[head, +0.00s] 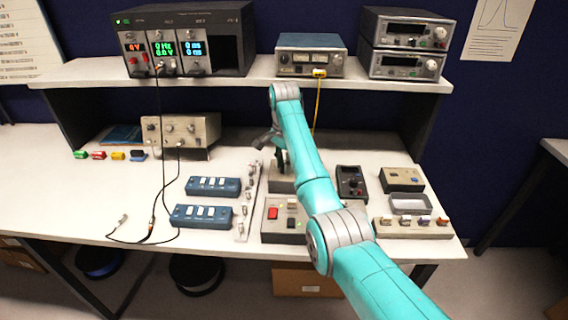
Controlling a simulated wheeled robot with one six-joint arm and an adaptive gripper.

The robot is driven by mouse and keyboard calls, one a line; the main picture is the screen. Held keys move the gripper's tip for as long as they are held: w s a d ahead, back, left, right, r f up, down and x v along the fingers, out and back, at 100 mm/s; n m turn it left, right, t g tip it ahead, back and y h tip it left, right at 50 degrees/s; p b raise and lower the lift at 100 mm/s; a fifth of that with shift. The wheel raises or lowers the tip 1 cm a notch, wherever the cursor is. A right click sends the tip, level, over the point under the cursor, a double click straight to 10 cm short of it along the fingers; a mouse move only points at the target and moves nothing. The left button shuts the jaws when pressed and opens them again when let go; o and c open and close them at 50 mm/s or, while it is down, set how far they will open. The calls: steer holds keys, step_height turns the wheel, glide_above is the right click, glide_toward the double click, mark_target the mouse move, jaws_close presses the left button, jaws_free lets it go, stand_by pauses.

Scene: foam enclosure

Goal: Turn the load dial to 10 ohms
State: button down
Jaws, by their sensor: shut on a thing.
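My teal arm reaches over the bench, and my gripper (279,160) points down at a grey box (282,184) in the middle of the bench. The gripper's dark fingers are shut at the top of this box, on what seems to be the load dial. The arm and the fingers hide the dial, so its pointer and ohm marks cannot be read.
A black box with a knob (351,182) stands right of the arm. A box with a red switch (284,219) is in front. Blue switch boxes (213,187) and a metal strip (247,202) lie left. The shelf (230,82) with instruments runs behind; a yellow cable (317,103) hangs down.

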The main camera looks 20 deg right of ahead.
steer(key=c, duration=0.9)
jaws_free()
steer(key=shift+o, duration=0.2)
